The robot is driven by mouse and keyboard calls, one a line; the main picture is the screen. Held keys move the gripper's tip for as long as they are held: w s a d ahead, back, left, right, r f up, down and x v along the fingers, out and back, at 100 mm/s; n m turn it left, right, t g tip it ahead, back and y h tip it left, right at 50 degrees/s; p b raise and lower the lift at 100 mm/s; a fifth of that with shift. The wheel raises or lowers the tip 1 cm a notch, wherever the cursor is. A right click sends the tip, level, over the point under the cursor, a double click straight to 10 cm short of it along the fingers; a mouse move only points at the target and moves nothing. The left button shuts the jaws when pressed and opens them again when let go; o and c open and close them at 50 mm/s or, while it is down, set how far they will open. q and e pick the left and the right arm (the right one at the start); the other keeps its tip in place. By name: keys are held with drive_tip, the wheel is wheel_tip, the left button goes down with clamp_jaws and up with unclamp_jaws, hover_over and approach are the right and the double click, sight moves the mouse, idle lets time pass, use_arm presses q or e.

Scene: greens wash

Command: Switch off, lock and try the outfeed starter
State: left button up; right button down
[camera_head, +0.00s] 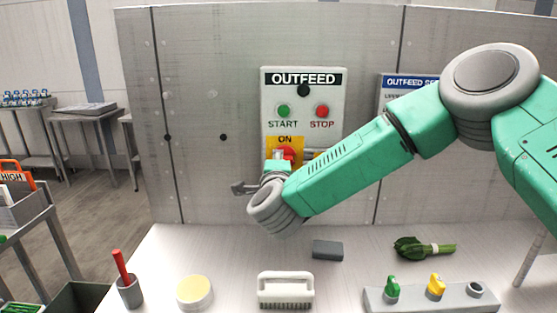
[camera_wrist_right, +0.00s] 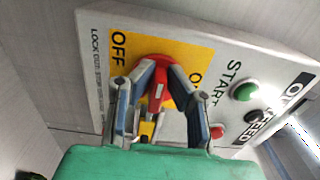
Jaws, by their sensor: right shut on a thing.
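The outfeed starter panel (camera_head: 333,90) is a light plate on the metal wall, with a green START button (camera_head: 284,111) and a red STOP button (camera_head: 322,111). Below them is a yellow switch plate (camera_head: 285,141), mostly hidden by my right arm. In the right wrist view, the red rotary switch (camera_wrist_right: 157,72) sits between the OFF and ON ends of the yellow plate (camera_wrist_right: 118,55). My right gripper (camera_wrist_right: 163,82) is shut on the red switch, a finger on each side. A small yellow piece (camera_wrist_right: 147,131) shows between the fingers; I cannot tell what it is. My left gripper is not in view.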

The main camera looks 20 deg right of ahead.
drive_tip(key=shift+s+a+f, duration=0.1)
drive_tip(key=shift+a+f, duration=0.05)
drive_tip(key=shift+f, duration=0.2)
drive_tip(key=c, duration=1.6)
unclamp_jaws()
drive_tip(key=shift+a+r, duration=0.1)
drive_tip(key=v, duration=1.1)
drive_tip(key=shift+s+a, duration=0.2)
drive_tip(key=shift+s, duration=0.15)
